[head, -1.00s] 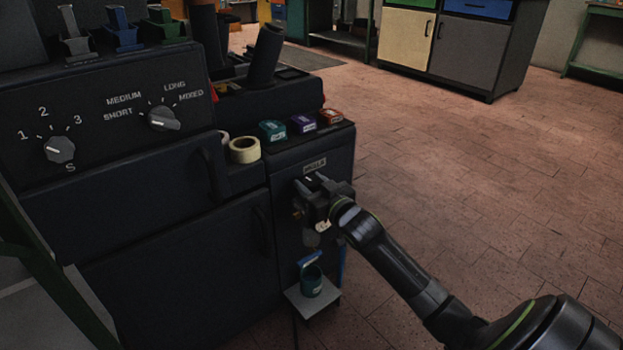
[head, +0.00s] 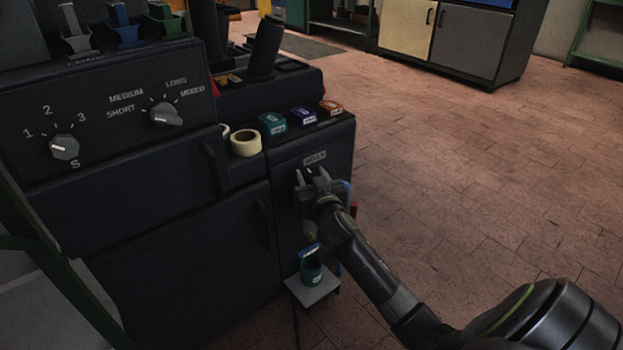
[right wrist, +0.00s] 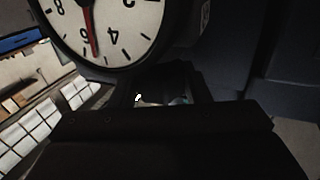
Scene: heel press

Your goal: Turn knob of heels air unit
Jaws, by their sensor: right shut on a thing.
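The heels air unit (head: 338,160) is the dark box at the right end of the machine, with a small label plate on its front. My right gripper (head: 311,176) is at this front, just below the label, shut on the knob. The knob itself is hidden by the gripper in the head view. In the right wrist view the gripper (right wrist: 165,95) is dark, and what lies between its fingers is hard to make out. A round white gauge (right wrist: 97,25) with a red needle is close beyond it. My left gripper is out of view.
Several small boxes, one of them teal (head: 272,123), and a tape roll (head: 245,143) are on the machine's top ledge. The floor to the right is open.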

